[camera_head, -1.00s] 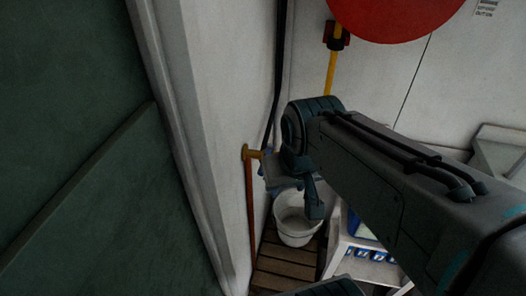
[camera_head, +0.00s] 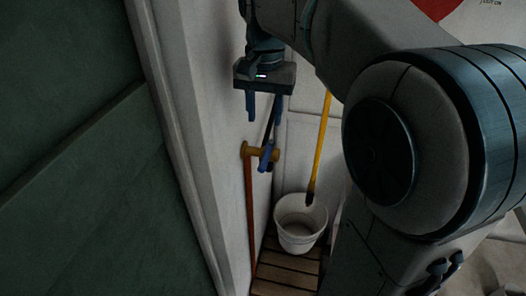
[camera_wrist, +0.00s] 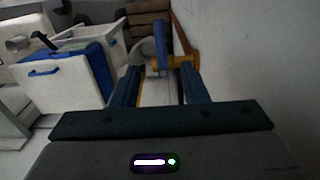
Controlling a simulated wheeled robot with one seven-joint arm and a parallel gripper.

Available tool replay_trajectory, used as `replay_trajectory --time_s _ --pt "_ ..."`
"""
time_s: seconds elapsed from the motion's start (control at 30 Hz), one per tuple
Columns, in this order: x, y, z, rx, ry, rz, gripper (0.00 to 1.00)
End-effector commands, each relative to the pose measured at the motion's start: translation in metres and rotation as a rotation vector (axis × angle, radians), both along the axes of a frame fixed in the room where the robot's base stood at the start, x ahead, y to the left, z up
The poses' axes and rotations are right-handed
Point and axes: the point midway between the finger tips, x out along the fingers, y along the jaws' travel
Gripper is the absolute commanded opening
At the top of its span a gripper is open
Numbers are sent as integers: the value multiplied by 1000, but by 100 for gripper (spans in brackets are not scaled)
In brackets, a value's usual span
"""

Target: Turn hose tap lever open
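The hose tap (camera_head: 250,150) is a brass fitting on the white wall, with a blue lever (camera_head: 266,158) at its right end. A brown pipe or hose runs down below it. In the wrist view the brass tap (camera_wrist: 182,62) and blue lever (camera_wrist: 160,48) show ahead, beyond and between my fingers. My gripper (camera_head: 262,118) is above the tap, pointing down, with its two blue fingers apart. In the wrist view my gripper (camera_wrist: 160,85) is open with nothing held between the fingers. I cannot tell the exact gap to the lever.
A white bucket (camera_head: 300,222) stands on wooden slats (camera_head: 288,274) below the tap. A yellow pole (camera_head: 320,150) rises from the bucket area. The white wall (camera_head: 215,130) is close on the left. A blue and white box (camera_wrist: 72,80) shows in the wrist view.

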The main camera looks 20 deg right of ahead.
Motion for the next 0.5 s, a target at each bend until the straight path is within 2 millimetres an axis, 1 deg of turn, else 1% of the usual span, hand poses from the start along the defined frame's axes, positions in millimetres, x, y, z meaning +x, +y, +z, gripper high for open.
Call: replay_trajectory --time_s 0.03,0.3,0.5 --pt "-1 0 -11 0 4 1 40" --pt "-2 0 -69 0 4 2 40" --pt "-1 0 -102 0 2 3 40"
